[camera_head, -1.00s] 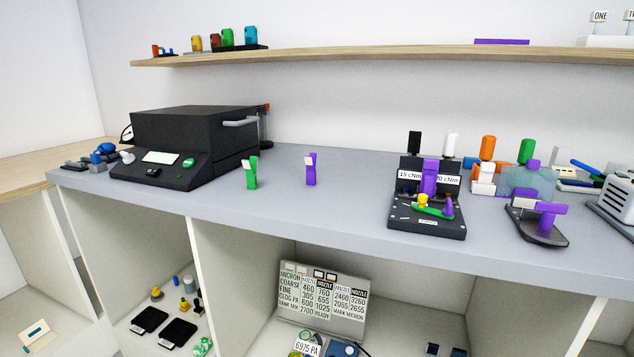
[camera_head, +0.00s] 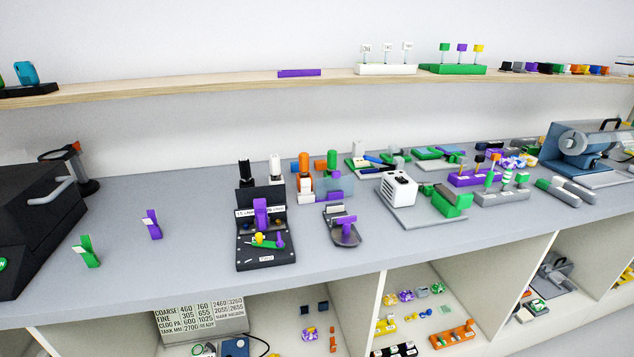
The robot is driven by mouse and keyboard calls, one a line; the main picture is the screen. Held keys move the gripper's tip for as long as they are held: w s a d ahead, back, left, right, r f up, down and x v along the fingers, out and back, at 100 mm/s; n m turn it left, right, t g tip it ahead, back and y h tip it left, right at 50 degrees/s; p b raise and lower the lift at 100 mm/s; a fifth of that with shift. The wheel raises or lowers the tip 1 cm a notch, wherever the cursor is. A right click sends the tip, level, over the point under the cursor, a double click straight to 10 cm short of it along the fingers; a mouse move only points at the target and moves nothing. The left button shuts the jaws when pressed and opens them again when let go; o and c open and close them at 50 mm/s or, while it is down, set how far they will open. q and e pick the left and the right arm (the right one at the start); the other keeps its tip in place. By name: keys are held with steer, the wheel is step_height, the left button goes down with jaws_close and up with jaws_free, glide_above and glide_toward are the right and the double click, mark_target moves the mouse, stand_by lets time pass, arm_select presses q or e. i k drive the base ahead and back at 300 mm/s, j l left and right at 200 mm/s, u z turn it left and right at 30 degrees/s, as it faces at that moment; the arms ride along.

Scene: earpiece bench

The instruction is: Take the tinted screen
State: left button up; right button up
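A see-through blue-grey panel (camera_head: 342,184), which looks like the tinted screen, stands on the bench right of the middle. It is behind the dark stand with a purple handle (camera_head: 345,228) and to the right of the orange-topped white block (camera_head: 304,184). Its lower part is partly hidden by the stand and things near it. Neither of my grippers shows in the view.
A black fixture (camera_head: 265,250) with purple and yellow parts stands left of the panel. A white slotted block (camera_head: 398,190) is to its right. Green (camera_head: 87,252) and purple (camera_head: 152,224) upright pieces stand at the left. Bare bench (camera_head: 190,200) lies between them and the fixture.

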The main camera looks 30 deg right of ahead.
mark_target(338, 182)
steer(key=i+l+u, duration=0.2)
steer(key=l, duration=0.45)
steer(key=l+u, duration=0.2)
steer(key=l, duration=0.45)
steer(key=k, duration=0.05)
